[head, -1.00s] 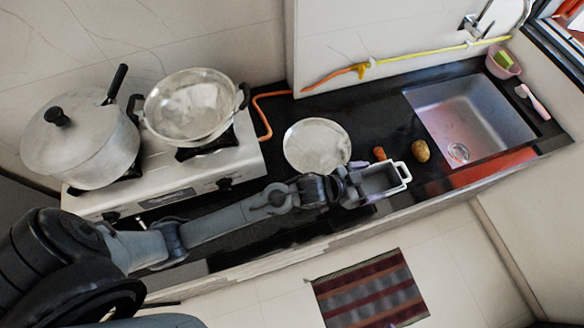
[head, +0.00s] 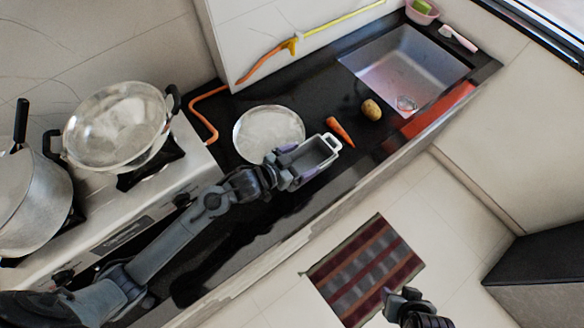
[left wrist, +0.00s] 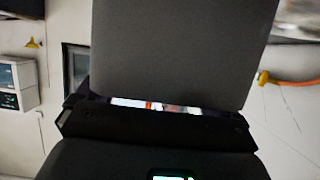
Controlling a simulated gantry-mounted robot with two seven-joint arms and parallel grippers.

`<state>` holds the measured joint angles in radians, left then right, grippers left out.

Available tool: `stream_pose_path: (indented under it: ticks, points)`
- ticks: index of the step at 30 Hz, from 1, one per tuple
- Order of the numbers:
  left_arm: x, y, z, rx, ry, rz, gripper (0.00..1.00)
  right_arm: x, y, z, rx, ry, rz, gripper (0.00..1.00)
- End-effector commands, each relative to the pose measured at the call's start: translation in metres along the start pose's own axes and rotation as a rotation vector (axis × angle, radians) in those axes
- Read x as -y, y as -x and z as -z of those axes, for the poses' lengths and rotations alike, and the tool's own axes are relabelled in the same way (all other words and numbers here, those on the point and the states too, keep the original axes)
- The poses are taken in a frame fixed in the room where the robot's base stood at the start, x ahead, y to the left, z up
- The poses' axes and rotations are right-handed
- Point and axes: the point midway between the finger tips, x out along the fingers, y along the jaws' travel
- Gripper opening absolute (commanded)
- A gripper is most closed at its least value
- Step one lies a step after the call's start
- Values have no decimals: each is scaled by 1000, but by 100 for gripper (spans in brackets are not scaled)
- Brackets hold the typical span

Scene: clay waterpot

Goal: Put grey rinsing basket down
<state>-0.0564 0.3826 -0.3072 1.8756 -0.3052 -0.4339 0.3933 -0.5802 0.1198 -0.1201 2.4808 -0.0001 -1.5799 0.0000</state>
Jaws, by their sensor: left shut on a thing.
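The grey rinsing basket (head: 318,158) is a small rectangular open box with a light handle loop at its far right end. My left gripper (head: 284,165) is shut on its near left end. The basket is over the black counter near its front edge, just right of the metal plate. I cannot tell whether its bottom touches the counter. In the left wrist view a flat grey basket wall (left wrist: 180,50) fills the upper middle, against the dark gripper (left wrist: 155,118). My right gripper (head: 402,300) shows at the bottom right, over the floor, away from the basket; its jaw opening is unclear.
The round metal plate (head: 268,133) lies behind the basket. A carrot (head: 340,130) and a potato (head: 371,110) lie to its right, before the sink (head: 405,68). The stove (head: 185,155) with pan and pot is at left. Bare black counter (head: 310,105) lies behind the carrot.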

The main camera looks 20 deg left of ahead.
Motion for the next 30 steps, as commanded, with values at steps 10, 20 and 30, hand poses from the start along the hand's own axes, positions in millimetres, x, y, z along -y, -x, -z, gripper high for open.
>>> stream_pose_path:
  ticks: [10,20,30]
  points:
    - [10,14,-22,-3,0,0,57,1,-1,0,1,-4,4,43]
    - [10,0,-55,-1,1,0,57,1,-8,-3,1,-3,2,43]
    - [10,-1,-58,-3,-1,0,57,-1,-8,-3,3,5,-4,43]
